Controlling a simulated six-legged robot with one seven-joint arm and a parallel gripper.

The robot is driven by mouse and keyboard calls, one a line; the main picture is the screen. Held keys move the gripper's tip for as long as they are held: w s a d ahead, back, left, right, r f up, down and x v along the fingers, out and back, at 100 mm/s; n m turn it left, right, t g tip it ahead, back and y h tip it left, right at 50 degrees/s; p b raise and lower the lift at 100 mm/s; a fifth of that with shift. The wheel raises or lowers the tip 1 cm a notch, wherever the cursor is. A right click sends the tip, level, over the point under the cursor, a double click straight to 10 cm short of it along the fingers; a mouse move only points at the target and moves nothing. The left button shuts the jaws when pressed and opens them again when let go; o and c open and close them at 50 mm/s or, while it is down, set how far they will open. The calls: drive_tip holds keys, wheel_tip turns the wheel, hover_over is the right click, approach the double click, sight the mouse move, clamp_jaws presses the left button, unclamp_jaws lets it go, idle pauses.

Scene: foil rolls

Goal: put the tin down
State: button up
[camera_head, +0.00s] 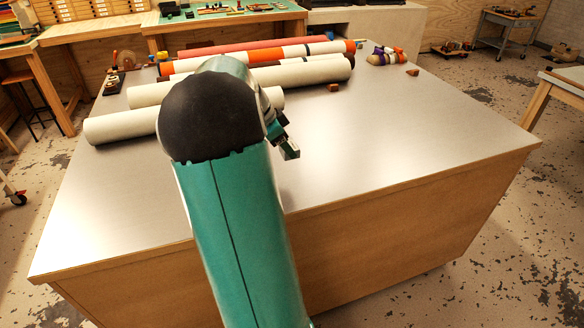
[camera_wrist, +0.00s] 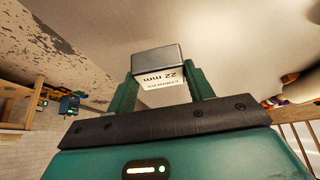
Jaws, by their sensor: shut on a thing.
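The tin (camera_wrist: 158,60) is a small grey box with a white label reading "CORNERS 22 mm", upside down in the wrist view. My gripper (camera_wrist: 163,85) is shut on it, with one green finger on each side. In the head view my gripper (camera_head: 288,147) shows just right of my arm's dark joint, over the metal-topped table (camera_head: 400,150). My arm hides part of it, and I cannot make out the tin clearly there. I cannot tell how high the tin is above the table top.
Pale rolls (camera_head: 120,127) and orange-striped rolls (camera_head: 280,52) lie across the table's back left. Small brown blocks (camera_head: 333,88) and a bundle of coloured pieces (camera_head: 386,56) are near the back. The table's right and front right are bare. The front edge (camera_head: 400,180) is close to my gripper.

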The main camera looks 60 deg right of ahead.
drive_tip(key=f, duration=0.1)
drive_tip(key=s+a+f, duration=0.1)
drive_tip(key=s+f, duration=0.1)
drive_tip(key=shift+s+a+f, duration=0.2)
drive_tip(key=shift+s+f, duration=0.05)
drive_tip(key=shift+f, duration=0.1)
drive_tip(key=shift+s+a+f, duration=0.1)
drive_tip(key=shift+f, duration=1.45)
drive_tip(key=shift+f, duration=0.2)
drive_tip(key=o, duration=1)
drive_tip(key=v, duration=1.2)
drive_tip(key=shift+r, duration=0.2)
